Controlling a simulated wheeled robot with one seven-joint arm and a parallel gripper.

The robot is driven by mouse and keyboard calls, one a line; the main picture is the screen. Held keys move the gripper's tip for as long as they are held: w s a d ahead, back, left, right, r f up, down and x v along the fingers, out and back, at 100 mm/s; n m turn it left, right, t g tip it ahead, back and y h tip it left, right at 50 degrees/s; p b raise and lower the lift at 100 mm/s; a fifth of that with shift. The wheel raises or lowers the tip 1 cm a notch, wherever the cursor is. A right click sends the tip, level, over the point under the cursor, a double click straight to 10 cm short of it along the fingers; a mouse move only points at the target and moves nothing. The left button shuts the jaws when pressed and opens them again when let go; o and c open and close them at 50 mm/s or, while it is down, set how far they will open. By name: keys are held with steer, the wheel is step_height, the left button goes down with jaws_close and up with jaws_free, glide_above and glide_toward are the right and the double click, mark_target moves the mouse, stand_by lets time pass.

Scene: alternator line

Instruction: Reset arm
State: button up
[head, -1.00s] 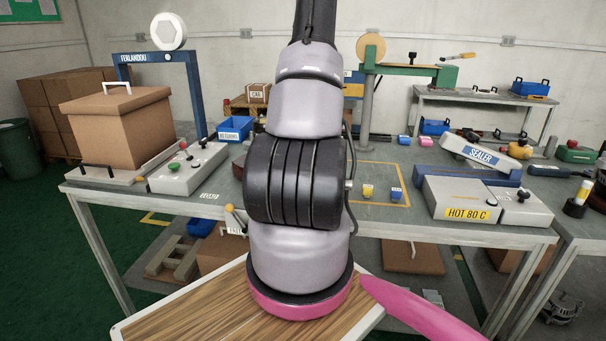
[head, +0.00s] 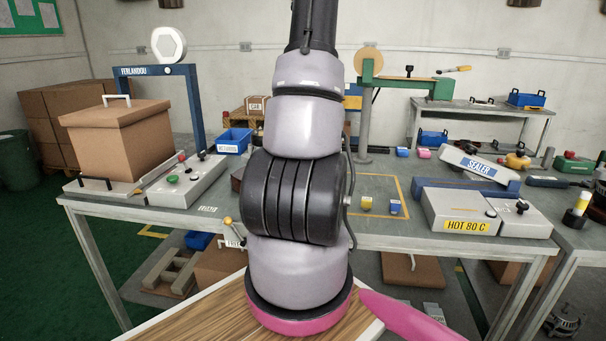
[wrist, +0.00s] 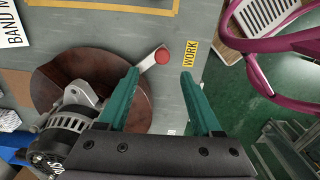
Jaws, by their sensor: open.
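My gripper (wrist: 159,75) shows in the wrist view, its two teal fingers apart with nothing between them. It is above a grey work surface (wrist: 190,15). A red knob on a pale lever (wrist: 162,56) lies beyond the fingertips, near the yellow WORK label (wrist: 190,46). My arm stands upright in the middle of the head view, where the gripper itself does not show.
In the wrist view, a brown round disc (wrist: 60,75) and a metal alternator (wrist: 68,125) are left of the fingers. In the head view, a lidded brown box (head: 118,140) and a sealer (head: 478,165) stand on the bench (head: 400,230).

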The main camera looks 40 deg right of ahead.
steer(key=shift+r, duration=0.8)
steer(key=w+a+r+m+t+h, duration=0.1)
steer(key=a+r+m+t, duration=0.15)
steer(key=a+r, duration=0.7)
steer(key=w+a+r+m+t, duration=0.1)
steer(key=a+r+m, duration=0.3)
steer(key=a+r, duration=0.5)
steer(key=s+a+r+m+t+y, duration=0.1)
steer(key=s+a+r+m, duration=0.1)
steer(key=s+a, duration=0.3)
steer(key=s+a+r+m+t+y, duration=0.2)
steer(key=s+a+r, duration=0.3)
steer(key=a, duration=0.6)
steer(key=shift+s+a+m, duration=0.15)
steer(key=shift+a+m, duration=0.25)
steer(key=shift+m, duration=0.35)
steer(key=shift+r+t, duration=0.1)
steer(key=shift+t, duration=0.25)
